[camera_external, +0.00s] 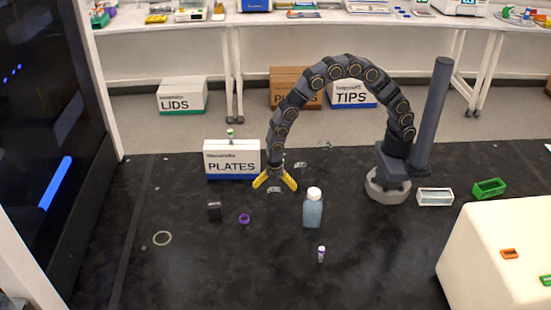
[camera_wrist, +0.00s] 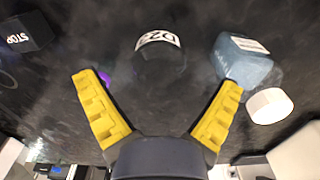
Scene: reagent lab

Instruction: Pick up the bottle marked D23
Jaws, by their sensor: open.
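A dark, see-through bottle (camera_wrist: 162,64) with a white D23 label (camera_wrist: 158,39) shows in the wrist view, ahead of and between my spread fingers. Its body blends into the black bench, so its outline is hard to make out. In the outside view a small pale label patch (camera_external: 274,190) shows between the fingertips; I cannot make out its text. My gripper (camera_external: 275,186) has two yellow fingers, spread wide and pointing down near the bench. In the wrist view my gripper (camera_wrist: 160,105) is open with nothing held between the fingers.
A blue bottle (camera_external: 313,210) with a white cap stands close on the right. A purple ring (camera_external: 244,219) and a black STOP block (camera_wrist: 25,32) lie to the left. A PLATES box (camera_external: 232,160) stands behind left. A small vial (camera_external: 321,254) stands in front; the front-left bench is mostly clear.

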